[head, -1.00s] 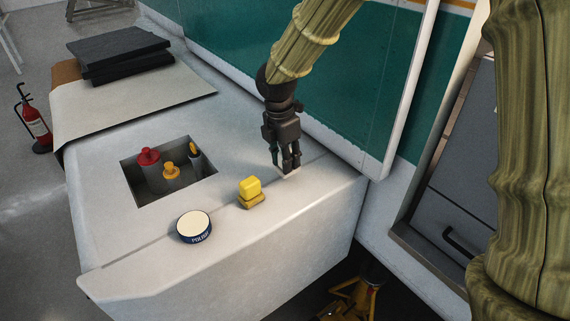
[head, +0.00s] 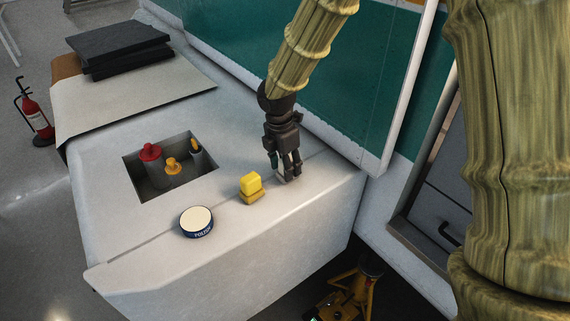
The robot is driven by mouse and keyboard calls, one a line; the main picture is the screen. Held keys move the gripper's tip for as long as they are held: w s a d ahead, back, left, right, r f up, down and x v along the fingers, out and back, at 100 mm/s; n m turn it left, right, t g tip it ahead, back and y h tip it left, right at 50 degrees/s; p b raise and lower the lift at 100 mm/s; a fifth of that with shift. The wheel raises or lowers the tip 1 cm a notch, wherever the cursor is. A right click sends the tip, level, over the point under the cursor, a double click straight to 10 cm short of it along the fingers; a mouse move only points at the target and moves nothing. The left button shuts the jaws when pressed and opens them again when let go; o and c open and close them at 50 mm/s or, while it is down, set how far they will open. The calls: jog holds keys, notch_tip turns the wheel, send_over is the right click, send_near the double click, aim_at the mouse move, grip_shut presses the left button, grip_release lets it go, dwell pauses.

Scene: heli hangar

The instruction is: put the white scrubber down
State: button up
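My gripper (head: 287,176) points down at the right part of the pale ledge (head: 235,250), close to its top. A small whitish piece, which looks like the white scrubber (head: 281,176), shows between the fingers. The fingers look closed on it and hide most of it. I cannot tell whether its underside touches the ledge.
A yellow scrubber-like block (head: 250,187) stands left of my gripper. A round polish tin (head: 197,222) is farther left. A recessed well (head: 133,172) holds several bottles. Dark slabs (head: 118,45) lie at the back left. A green-and-white wall panel (head: 350,95) rises close behind my gripper.

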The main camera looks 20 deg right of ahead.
jog(key=shift+r, duration=0.2)
notch_tip(320, 180, up, 12)
jog(key=a+b, duration=0.1)
jog(key=b, duration=0.4)
jog(key=shift+s, duration=0.25)
jog(key=shift+a+f, duration=0.15)
